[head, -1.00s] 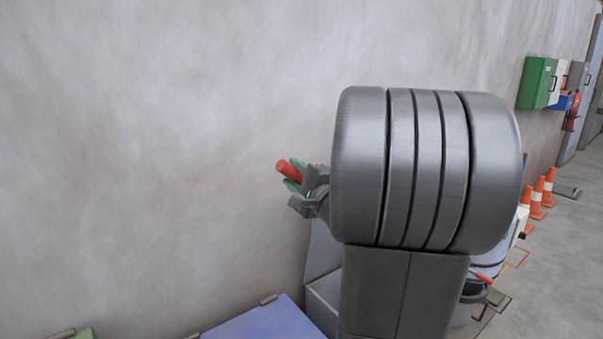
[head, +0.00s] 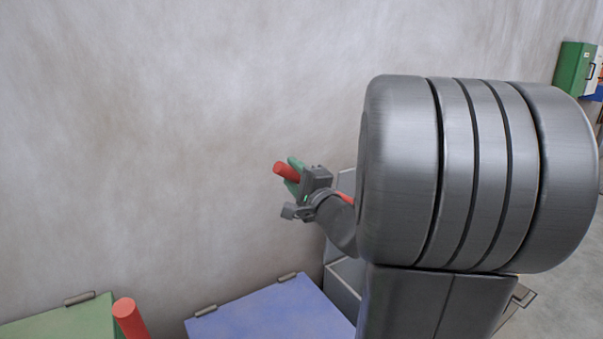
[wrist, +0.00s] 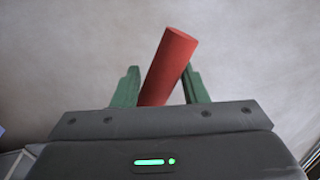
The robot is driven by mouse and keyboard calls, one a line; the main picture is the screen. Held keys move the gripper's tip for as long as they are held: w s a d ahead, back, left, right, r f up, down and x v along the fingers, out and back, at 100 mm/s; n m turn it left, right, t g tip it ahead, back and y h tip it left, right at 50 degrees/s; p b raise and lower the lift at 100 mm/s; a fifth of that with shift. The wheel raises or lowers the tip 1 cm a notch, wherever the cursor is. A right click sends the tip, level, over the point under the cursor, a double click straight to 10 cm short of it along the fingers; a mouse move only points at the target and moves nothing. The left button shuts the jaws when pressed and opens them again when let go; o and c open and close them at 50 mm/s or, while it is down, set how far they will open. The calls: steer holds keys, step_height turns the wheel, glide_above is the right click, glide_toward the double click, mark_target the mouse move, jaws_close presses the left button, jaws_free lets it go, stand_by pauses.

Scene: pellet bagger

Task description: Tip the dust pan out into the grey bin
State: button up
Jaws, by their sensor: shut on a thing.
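My gripper (head: 293,176) is raised in front of the wall, left of my large arm link in the head view. Its green fingers are shut on a red round handle (head: 284,171), taken to be the dust pan's. In the wrist view the handle (wrist: 168,66) tilts to the right between the fingers. The pan itself cannot be made out, so its contents cannot be told. A small red part (head: 346,198) shows behind the gripper; I cannot tell what it belongs to. A grey box (head: 342,287), apparently the grey bin, is partly hidden behind my arm, below and right of the gripper.
A blue lid (head: 270,318) lies left of the grey box, and a green lid (head: 65,322) lies farther left. A red cylinder (head: 127,312) stands up between them in front. A green cabinet (head: 573,68) hangs on the wall at far right.

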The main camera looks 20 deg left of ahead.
steer(key=shift+s+a+f+n+g+b, duration=0.1)
steer(key=shift+s+a+f+n+b, duration=0.35)
steer(key=shift+s+a+f+b, duration=0.9)
steer(key=shift+s+a+f+n+g+b, duration=0.1)
steer(key=shift+s+a+f+n+b, duration=0.5)
steer(key=shift+s+f+b, duration=1.15)
steer(key=shift+s+a+f+n+g+b, duration=0.1)
steer(key=shift+s+a+f+n+b, duration=0.25)
steer(key=shift+s+a+f+b, duration=1.2)
steer(key=shift+a+f+b, duration=0.2)
steer(key=shift+f+b, duration=0.2)
steer(key=shift+f, duration=1)
steer(key=shift+y, duration=0.3)
steer(key=shift+o, duration=0.2)
steer(key=shift+r, duration=0.1)
